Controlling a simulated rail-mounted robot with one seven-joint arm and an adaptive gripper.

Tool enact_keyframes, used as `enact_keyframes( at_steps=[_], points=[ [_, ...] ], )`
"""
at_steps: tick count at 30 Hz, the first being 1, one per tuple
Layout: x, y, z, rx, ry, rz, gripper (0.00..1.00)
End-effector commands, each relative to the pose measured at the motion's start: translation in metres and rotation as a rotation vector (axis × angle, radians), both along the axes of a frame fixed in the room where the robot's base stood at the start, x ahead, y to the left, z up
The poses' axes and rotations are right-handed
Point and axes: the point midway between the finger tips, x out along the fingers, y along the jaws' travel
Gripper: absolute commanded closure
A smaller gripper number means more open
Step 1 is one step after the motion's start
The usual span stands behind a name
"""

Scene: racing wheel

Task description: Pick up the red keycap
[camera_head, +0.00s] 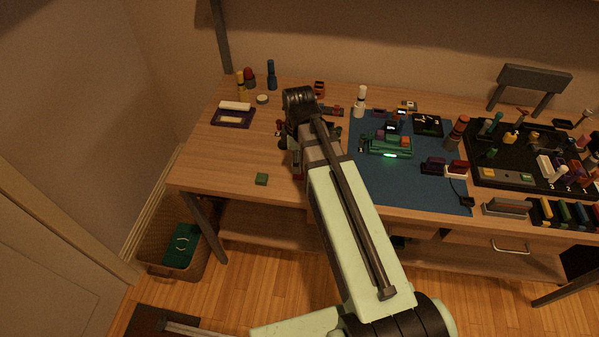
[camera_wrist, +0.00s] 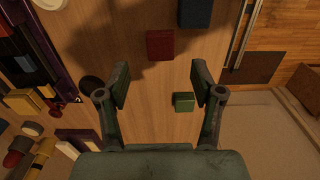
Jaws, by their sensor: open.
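A dark red block, which looks like the red keycap (camera_wrist: 160,45), lies on the wooden table in the wrist view. It is just beyond the gap between my fingertips and apart from both. My gripper (camera_wrist: 160,82) is open and empty, pointing down over the table. In the head view my arm covers most of the spot below the wrist, and I cannot clearly make out the red keycap there.
A green keycap (camera_wrist: 184,102) lies close to the right finger; it also shows in the head view (camera_head: 262,179). A dark blue block (camera_wrist: 195,13) lies beyond the red one. The table's front edge is near. A blue mat (camera_head: 367,190) holds a green device (camera_head: 388,148).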

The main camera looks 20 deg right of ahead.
Motion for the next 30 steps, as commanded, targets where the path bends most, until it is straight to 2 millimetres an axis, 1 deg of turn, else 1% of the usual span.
enact_keyframes(
  at_steps=[4,8,18,23,29,30],
  points=[
    [0.0,0.0,-0.004,0.0,0.0,0.0,0.33],
    [-0.002,-0.001,-0.012,0.0,0.002,0.0,0.33],
    [-0.002,-0.002,-0.046,0.0,0.002,0.0,0.33],
    [-0.002,-0.002,-0.052,0.0,0.0,0.0,0.33],
    [-0.002,-0.002,-0.053,0.0,0.0,0.0,0.33],
    [-0.002,-0.002,-0.053,0.0,0.0,0.0,0.37]
  ],
)
